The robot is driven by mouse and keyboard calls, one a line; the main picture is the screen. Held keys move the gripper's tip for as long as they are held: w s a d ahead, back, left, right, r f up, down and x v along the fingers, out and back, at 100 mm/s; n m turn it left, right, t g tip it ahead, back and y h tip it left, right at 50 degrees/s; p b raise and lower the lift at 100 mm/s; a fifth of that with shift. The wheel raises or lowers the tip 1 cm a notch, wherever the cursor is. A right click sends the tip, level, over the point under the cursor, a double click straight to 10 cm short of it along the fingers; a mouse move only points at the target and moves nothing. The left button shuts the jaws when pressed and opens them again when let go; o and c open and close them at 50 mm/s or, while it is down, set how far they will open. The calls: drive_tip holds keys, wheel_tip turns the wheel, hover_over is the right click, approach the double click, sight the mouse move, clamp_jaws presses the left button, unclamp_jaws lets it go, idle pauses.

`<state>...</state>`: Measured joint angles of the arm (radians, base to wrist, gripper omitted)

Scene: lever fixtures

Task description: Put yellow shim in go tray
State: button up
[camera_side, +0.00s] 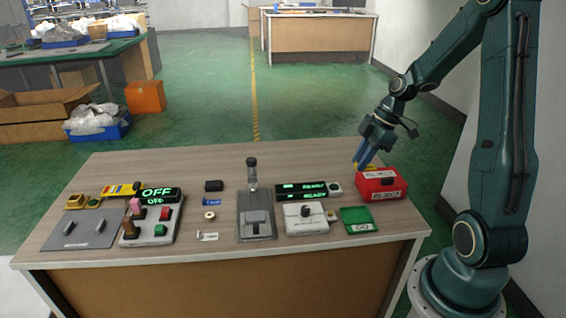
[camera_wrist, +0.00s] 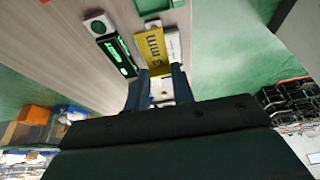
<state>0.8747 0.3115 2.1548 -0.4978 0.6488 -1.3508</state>
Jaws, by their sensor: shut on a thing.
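The yellow shim (camera_wrist: 151,48), marked "3 mm", is held in my gripper (camera_wrist: 160,78). In the side view my gripper (camera_side: 363,164) points down just behind and above the left part of the red bin, and only a small bit of yellow shows at its fingertips. The green tray (camera_side: 357,219), which looks like the go tray, lies at the table's front right, in front of the red bin and apart from the gripper. I see nothing in it. Part of a green tray-like thing shows at the top of the wrist view.
The red bin (camera_side: 380,185) with white labels stands close below my gripper. A green-lit display (camera_side: 301,190), a white knob box (camera_side: 305,217) and a grey lever fixture (camera_side: 255,215) stand left of it.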

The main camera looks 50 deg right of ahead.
hover_over(347, 218)
drive_tip(key=d, duration=0.1)
drive_tip(key=f, duration=0.9)
drive_tip(key=s+f, duration=0.1)
drive_tip(key=f, duration=0.3)
drive_tip(key=shift+d+f, duration=0.1)
drive_tip(key=shift+f, duration=0.15)
drive_tip(key=shift+f, duration=1.9)
drive_tip(key=shift+f, duration=0.1)
drive_tip(key=o, duration=0.7)
drive_tip(key=shift+c, duration=0.2)
drive_tip(key=v, duration=1.2)
drive_tip(key=shift+w, duration=0.1)
